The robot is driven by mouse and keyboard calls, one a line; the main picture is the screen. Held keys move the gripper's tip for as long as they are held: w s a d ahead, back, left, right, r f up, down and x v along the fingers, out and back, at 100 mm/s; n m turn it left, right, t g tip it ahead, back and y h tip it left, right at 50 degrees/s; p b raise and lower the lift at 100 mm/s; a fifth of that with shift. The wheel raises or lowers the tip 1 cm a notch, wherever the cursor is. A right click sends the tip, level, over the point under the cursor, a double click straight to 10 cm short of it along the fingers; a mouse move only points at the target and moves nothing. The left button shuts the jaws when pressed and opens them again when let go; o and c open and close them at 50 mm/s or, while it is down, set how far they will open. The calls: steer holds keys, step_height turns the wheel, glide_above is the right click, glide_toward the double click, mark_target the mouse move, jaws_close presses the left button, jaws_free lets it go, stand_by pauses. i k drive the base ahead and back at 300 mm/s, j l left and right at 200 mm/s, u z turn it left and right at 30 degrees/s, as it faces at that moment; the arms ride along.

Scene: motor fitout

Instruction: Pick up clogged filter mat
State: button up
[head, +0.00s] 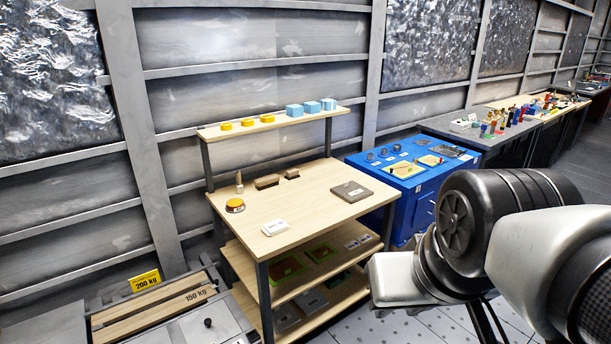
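A flat grey-brown square piece (350,191) lies on the right part of the wooden workbench top (318,208). It looks like a filter mat, but I cannot tell from here whether it is the clogged one. Another dark flat piece (446,151) lies on the blue cabinet (412,188) behind, too small to identify. My arm fills the lower right of the head view, apart from the workbench. My gripper's fingers cannot be made out in this view.
An orange-topped button (235,205), a white card (275,227) and brown blocks (267,181) are on the bench. Its raised shelf (262,126) carries yellow discs (247,122) and blue blocks (312,107). Lower shelves hold trays (286,269). A wooden-slatted platform (160,304) stands at left.

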mark_target(351, 192)
steer(key=i+l+u, duration=0.9)
steer(key=l, duration=0.2)
steer(key=i+l, duration=0.2)
steer(key=l, duration=0.15)
steer(key=i+l+u, duration=0.15)
steer(key=l, duration=0.15)
steer(key=i+l, duration=0.15)
steer(key=l, duration=0.2)
steer(key=i+l, duration=0.15)
steer(key=l, duration=0.2)
steer(key=i+l, duration=0.15)
steer(key=l, duration=0.2)
steer(key=i+l, duration=0.2)
steer(key=l, duration=0.15)
steer(key=i+l, duration=0.15)
steer(key=l, duration=0.2)
steer(key=i+l, duration=0.15)
steer(key=l, duration=0.2)
steer(key=j+u, duration=0.05)
